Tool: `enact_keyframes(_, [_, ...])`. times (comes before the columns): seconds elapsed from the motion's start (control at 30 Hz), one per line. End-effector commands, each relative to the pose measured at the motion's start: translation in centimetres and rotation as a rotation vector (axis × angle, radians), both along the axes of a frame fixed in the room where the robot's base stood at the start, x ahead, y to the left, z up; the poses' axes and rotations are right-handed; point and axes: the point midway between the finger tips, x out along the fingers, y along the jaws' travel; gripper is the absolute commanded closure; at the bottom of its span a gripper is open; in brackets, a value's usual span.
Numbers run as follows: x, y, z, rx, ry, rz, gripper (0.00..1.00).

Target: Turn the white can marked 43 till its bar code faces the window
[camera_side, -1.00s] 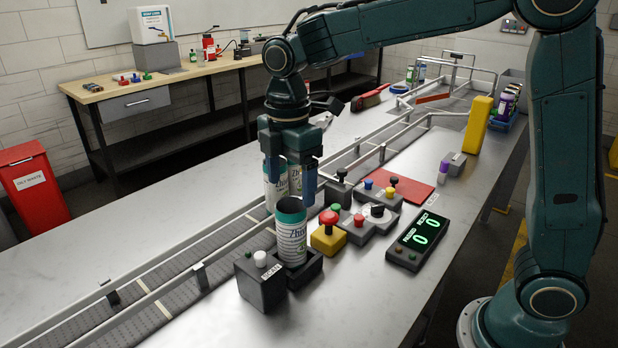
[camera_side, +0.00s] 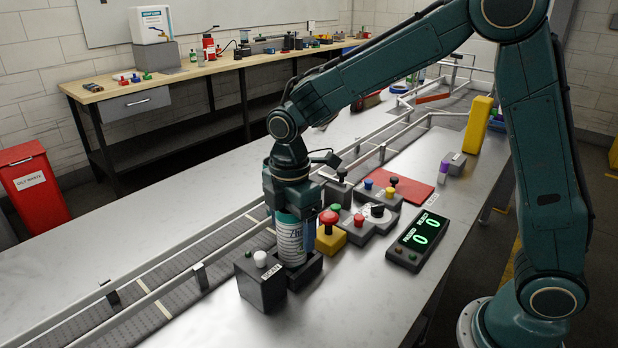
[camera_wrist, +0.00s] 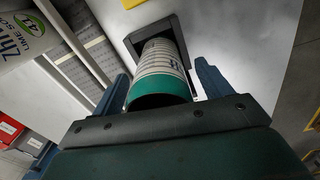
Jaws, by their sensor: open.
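A white can with a teal top band (camera_side: 291,243) stands upright in a dark square holder (camera_side: 312,268). I cannot read its number, and I see no bar code on the sides that show. My gripper (camera_side: 291,228) is lowered over the can's top, its fingers open on either side. In the wrist view the can (camera_wrist: 160,68) lies between the two blue fingers of my gripper (camera_wrist: 162,92), with a gap on each side.
A red mushroom button on a yellow box (camera_side: 328,240) stands close right of the can. A counter display (camera_side: 419,239) shows zeros. The conveyor (camera_side: 200,285) with rails runs behind. Another can marked 41 (camera_wrist: 25,35) is at the upper left in the wrist view.

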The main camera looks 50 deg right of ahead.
Motion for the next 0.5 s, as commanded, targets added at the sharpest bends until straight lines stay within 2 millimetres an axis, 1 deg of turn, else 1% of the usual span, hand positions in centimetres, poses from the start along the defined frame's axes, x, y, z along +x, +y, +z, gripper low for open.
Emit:
enact_keyframes(0.17, [-0.01,0.00,0.00,0.000,0.000,0.000,0.23])
enact_keyframes(0.27, [-0.01,0.00,0.01,0.000,0.000,0.000,0.40])
enact_keyframes(0.4, [-0.01,0.00,0.02,0.000,0.000,0.000,0.68])
enact_keyframes(0.43, [-0.01,0.00,0.02,0.000,0.000,0.000,0.70])
enact_keyframes(0.5, [-0.01,0.00,0.02,0.000,0.000,0.001,0.70])
